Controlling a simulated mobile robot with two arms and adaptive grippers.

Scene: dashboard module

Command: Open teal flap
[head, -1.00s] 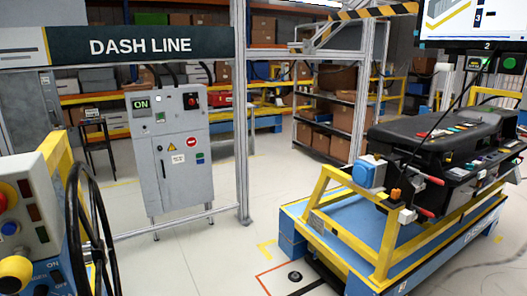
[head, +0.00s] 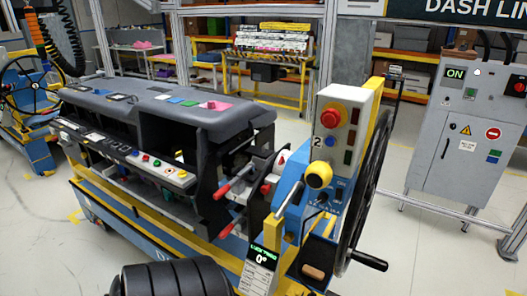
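A dark dashboard module (head: 235,118) lies on a blue and yellow wheeled carrier (head: 150,235) at the left of the head view. Small coloured pieces lie along its top: a blue one (head: 176,100), a green one (head: 190,103) and a pink one (head: 214,106). They are too small to tell whether any is the teal flap, or whether it is open or shut. A strip of coloured buttons (head: 150,165) runs along the module's front.
A grey cabinet (head: 462,130) stands at the right. Pale floor (head: 425,250) is clear between them. A black ribbed form (head: 170,278) fills the bottom.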

